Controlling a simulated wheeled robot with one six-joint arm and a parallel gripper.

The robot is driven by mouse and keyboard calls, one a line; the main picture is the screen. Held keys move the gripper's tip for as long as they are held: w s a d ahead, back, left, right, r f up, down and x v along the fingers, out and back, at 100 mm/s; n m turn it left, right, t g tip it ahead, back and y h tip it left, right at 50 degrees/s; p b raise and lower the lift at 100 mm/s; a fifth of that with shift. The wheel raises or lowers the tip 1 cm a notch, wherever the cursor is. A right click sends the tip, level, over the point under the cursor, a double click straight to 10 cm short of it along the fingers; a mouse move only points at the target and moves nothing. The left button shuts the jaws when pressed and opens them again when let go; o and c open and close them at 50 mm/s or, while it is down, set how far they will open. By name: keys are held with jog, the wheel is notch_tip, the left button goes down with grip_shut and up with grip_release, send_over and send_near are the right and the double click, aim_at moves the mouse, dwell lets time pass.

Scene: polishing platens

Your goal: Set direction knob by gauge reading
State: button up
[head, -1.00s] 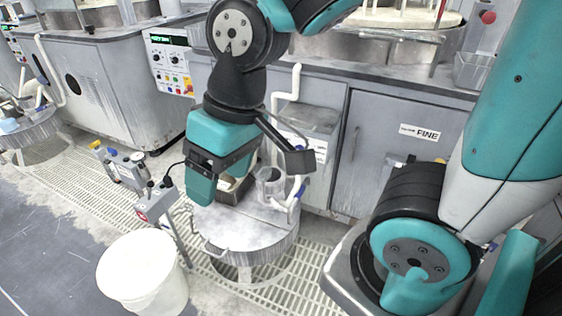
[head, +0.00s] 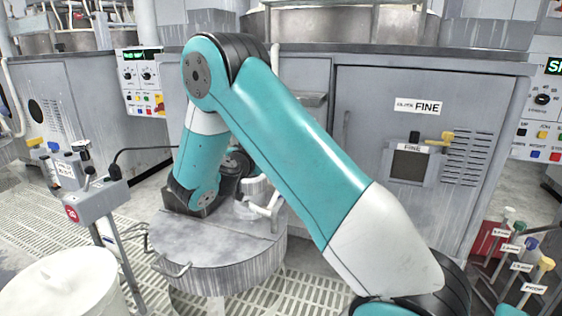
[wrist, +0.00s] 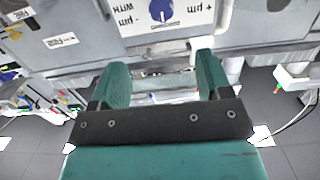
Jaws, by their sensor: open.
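In the wrist view a round blue-and-white knob (wrist: 161,10) sits on a white label plate (wrist: 190,27). The plate shows "µm" markings with minus and plus signs, upside down in this view. My gripper (wrist: 162,68) is open, with nothing between its two teal fingers. The knob lies beyond the fingertips, apart from them, near the top edge of the view. In the head view my arm hides the gripper and the knob. A small dark-screened box (head: 408,163) marked FINE hangs on the grey cabinet door (head: 365,150); its reading is not legible.
A round metal drum table (head: 222,262) stands below my arm. A grey box on a post (head: 97,203) and a white bucket (head: 60,290) stand at left. Control panels (head: 143,82) are behind. Colour-capped bottles (head: 535,275) are at lower right. Floor grating fills the left.

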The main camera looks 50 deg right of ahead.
jog(key=shift+h, duration=0.4)
jog(key=x, duration=0.6)
jog(key=b+x, duration=0.1)
jog(key=x, duration=1.1)
jog(key=shift+w+a+f+b, duration=0.15)
jog(key=shift+w+f+b, duration=0.05)
jog(key=shift+f+b, duration=0.15)
jog(key=shift+t, duration=0.3)
jog(key=c, duration=0.9)
jog(key=shift+n+p, duration=0.3)
jog(key=shift+p, duration=0.05)
jog(key=n+p, duration=0.2)
jog(key=n, duration=0.1)
jog(key=shift+r+n+p, duration=0.2)
jog(key=shift+n+p, duration=0.1)
jog(key=shift+p, duration=0.05)
jog(key=shift+s+f+n+p, duration=0.1)
jog(key=shift+n+p, duration=1.4)
jog(key=shift+n, duration=0.8)
